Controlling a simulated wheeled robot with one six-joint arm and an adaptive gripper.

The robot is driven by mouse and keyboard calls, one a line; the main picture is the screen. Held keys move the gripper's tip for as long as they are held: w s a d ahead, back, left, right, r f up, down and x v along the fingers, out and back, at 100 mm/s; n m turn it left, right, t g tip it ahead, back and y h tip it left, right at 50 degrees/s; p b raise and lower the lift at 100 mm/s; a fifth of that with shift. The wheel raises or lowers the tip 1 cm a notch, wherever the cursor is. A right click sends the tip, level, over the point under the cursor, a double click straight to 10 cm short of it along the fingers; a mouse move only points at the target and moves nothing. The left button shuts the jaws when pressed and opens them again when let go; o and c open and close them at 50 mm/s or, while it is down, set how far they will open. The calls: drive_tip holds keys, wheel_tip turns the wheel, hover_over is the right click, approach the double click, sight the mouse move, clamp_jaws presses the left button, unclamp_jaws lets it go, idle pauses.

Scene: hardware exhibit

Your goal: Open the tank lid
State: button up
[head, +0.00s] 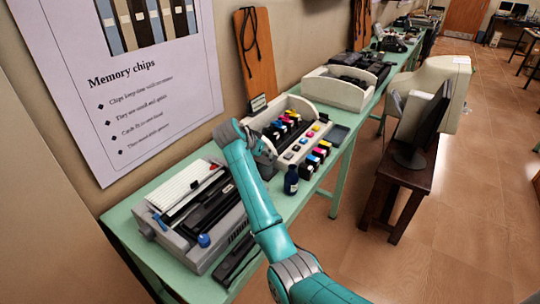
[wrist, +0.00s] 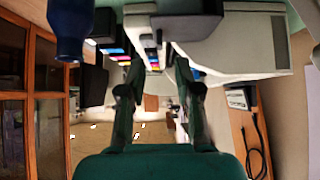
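A cream tray (head: 263,148) on the green table holds black units with coloured blocks, which look like ink tanks or cartridges (head: 284,124). A front row of coloured blocks (head: 316,155) stands beside them. I cannot make out which part is the tank lid. A dark blue bottle (head: 291,180) stands near the table's front edge; it also shows in the wrist view (wrist: 71,28).
A second cream tray (head: 338,90) stands farther along the table. A small sign (head: 258,103) and a wooden board (head: 255,60) are behind. A monitor (head: 422,125) stands on a dark stool.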

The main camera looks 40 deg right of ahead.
drive_tip(key=shift+x, duration=3)
clamp_jaws()
